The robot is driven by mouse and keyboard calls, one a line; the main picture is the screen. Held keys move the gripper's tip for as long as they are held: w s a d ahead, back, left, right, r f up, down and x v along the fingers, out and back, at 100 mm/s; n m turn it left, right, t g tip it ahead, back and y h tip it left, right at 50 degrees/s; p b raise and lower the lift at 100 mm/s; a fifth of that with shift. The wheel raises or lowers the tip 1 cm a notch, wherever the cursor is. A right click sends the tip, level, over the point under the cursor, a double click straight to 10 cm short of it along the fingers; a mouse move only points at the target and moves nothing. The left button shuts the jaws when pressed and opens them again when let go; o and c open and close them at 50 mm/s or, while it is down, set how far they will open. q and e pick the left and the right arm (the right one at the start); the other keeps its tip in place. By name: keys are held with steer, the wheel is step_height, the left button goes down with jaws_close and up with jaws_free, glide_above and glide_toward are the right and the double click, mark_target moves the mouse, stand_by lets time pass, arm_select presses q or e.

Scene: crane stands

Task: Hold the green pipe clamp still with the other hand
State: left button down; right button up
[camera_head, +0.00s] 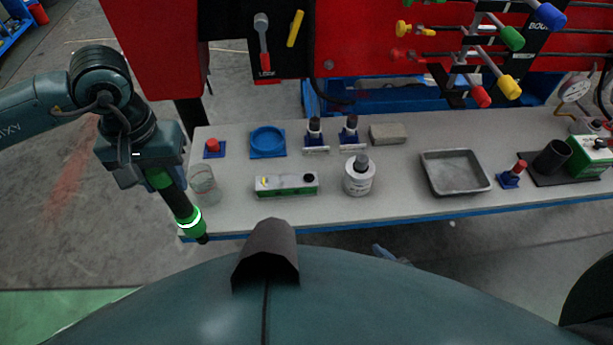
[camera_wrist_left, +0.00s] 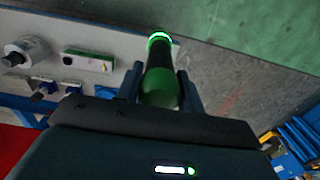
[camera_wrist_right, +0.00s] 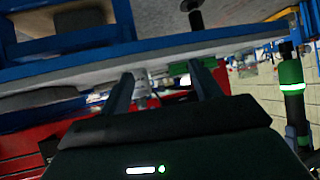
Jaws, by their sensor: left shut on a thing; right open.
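The green pipe clamp (camera_head: 512,38), seen by its green handle, is on the red panel at the upper right of the head view, among blue, red and yellow ones. No gripper is near it there. My left gripper (camera_wrist_left: 162,85) is shut on a green and black torch-like tool (camera_head: 183,207) with a glowing ring, held tilted downward beside the bench's left end. The tool also shows in the right wrist view (camera_wrist_right: 291,72). My right gripper (camera_wrist_right: 163,82) is open with nothing between its fingers; it is not in the head view.
The grey bench (camera_head: 400,205) carries a glass beaker (camera_head: 203,183), a blue round dish (camera_head: 267,141), a level-like box (camera_head: 287,184), a white jar (camera_head: 359,177) and a metal tray (camera_head: 456,172). The red panel (camera_head: 375,45) stands behind. The bench front strip is mostly clear.

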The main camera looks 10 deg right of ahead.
arm_select(q)
steer(key=shift+r, duration=0.15)
stand_by(0.3)
steer(key=shift+r+p, duration=0.35)
steer(key=shift+p, duration=0.1)
step_height(320, 180, up, 4)
steer(key=p, duration=0.3)
steer(key=shift+f+p, duration=0.15)
steer(key=shift+p, duration=0.2)
steer(key=shift+r+p, duration=0.5)
steer(key=shift+r, duration=0.05)
arm_select(e)
steer(key=shift+s+d+r+g+h, duration=0.35)
steer(key=shift+d+r+g+h, duration=0.05)
steer(key=shift+d+r, duration=0.3)
arm_select(q)
steer(key=shift+w, duration=0.1)
arm_select(e)
steer(key=shift+c, duration=0.3)
